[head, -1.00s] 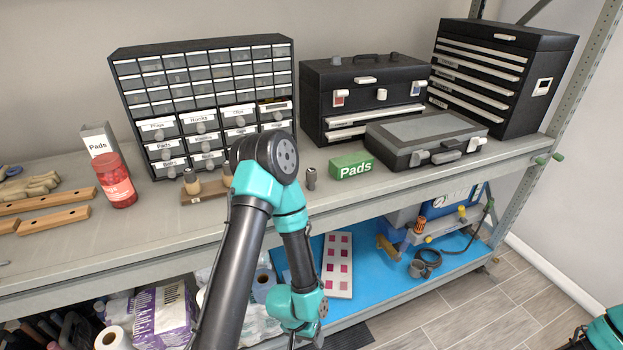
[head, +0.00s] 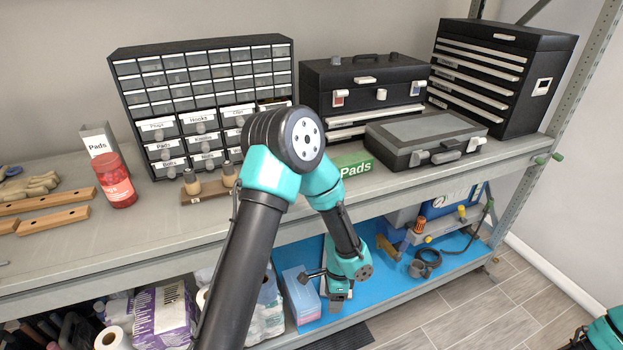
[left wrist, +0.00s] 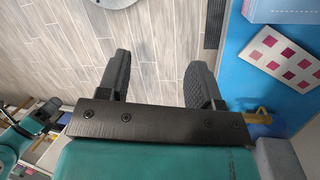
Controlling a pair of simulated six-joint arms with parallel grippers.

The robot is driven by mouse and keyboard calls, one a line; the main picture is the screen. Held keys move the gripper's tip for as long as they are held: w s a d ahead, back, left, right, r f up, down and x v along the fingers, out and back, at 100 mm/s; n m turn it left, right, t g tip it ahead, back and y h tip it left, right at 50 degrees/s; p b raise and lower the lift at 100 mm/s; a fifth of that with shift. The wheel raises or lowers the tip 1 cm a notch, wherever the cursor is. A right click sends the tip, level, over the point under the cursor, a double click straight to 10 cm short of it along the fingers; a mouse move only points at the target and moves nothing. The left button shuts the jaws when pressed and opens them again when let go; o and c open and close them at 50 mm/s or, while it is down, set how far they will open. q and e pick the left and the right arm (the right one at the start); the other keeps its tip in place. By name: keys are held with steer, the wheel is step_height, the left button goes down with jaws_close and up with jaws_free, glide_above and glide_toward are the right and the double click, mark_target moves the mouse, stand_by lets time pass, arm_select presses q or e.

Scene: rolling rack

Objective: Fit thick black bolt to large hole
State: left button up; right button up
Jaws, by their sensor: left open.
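My left gripper (head: 322,290) hangs low in front of the blue lower shelf. In the left wrist view its two dark fingers (left wrist: 158,78) are spread wide with nothing between them, and tiled floor shows beyond. A wooden base (head: 210,194) with two light pegs (head: 192,182) capped in dark metal stands on the upper shelf before the drawer cabinet. I cannot make out a hole in it. The thick black bolt is not visible now; my left arm covers the spot left of the green Pads box where a dark bolt stood earlier.
The green Pads box (head: 353,164), a grey case (head: 425,135) and a red jar (head: 115,182) stand on the upper shelf (head: 150,232). On the lower shelf are a light blue box (head: 300,292) and a white card with pink squares (left wrist: 283,57).

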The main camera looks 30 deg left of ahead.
arm_select(q)
steer(key=w+a+r+m+t+y, duration=0.2)
steer(key=w+r+m+y, duration=0.55)
steer(key=w+r, duration=0.55)
step_height(320, 180, up, 21)
steer(key=w+t+y, duration=0.2)
steer(key=y, duration=0.4)
steer(key=shift+a+t, duration=0.2)
steer(key=shift+t, duration=0.2)
steer(key=shift+y, duration=0.25)
steer(key=x, duration=1.2)
steer(key=shift+w+f, duration=0.1)
steer(key=shift+f, duration=0.05)
steer(key=shift+x, duration=2.65)
steer(key=shift+w, duration=0.1)
